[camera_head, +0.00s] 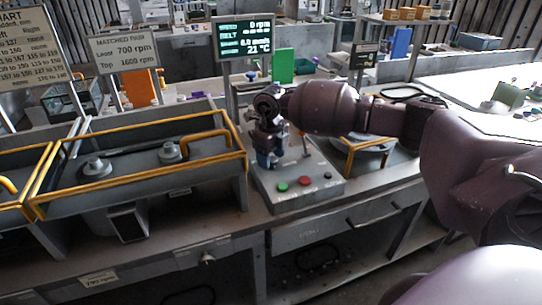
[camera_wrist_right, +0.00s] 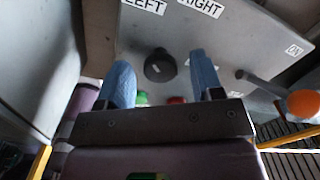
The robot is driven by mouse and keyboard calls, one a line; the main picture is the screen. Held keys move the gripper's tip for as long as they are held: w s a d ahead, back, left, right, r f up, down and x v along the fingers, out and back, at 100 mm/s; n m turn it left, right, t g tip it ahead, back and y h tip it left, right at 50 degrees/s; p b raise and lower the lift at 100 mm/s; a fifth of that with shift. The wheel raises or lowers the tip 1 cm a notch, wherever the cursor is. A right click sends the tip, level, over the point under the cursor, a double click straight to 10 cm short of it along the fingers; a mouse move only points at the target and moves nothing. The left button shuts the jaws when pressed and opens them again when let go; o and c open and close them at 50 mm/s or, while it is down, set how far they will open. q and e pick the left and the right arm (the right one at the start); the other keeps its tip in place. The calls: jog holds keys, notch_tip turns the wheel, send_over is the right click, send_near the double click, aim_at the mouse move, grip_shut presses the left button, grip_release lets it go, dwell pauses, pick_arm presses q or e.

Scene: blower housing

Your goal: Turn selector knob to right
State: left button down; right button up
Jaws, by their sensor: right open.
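The selector knob (camera_wrist_right: 160,66) is a dark round knob on the grey control panel, below the LEFT (camera_wrist_right: 146,6) and RIGHT (camera_wrist_right: 202,7) labels in the right wrist view. My right gripper (camera_wrist_right: 163,80) is open, with its two blue fingertips on either side of the knob and a gap to each. Whether they touch it cannot be told. In the head view my right gripper (camera_head: 268,158) points down over the control box (camera_head: 318,188) and hides the knob. My left gripper is not in view.
A lever with an orange tip (camera_wrist_right: 303,103) stands beside the gripper. A yellow-railed housing (camera_head: 150,165) is to the left. A display (camera_head: 245,38) stands behind.

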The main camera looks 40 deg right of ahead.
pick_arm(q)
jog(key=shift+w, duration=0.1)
pick_arm(e)
jog(key=c, duration=0.7)
jog(key=shift+c, duration=1.1)
jog(key=shift+r+m+p, duration=0.1)
jog(key=shift+m+p, duration=0.85)
jog(key=shift+m, duration=0.65)
jog(key=m+p, duration=0.1)
jog(key=m, duration=0.1)
jog(key=shift+m, duration=0.3)
jog(key=m+p, duration=0.2)
jog(key=m, duration=0.1)
jog(key=shift+d, duration=0.15)
pick_arm(q)
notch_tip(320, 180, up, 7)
jog(key=p, duration=0.1)
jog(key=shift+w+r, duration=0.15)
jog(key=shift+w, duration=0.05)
pick_arm(e)
jog(key=shift+m, duration=1.4)
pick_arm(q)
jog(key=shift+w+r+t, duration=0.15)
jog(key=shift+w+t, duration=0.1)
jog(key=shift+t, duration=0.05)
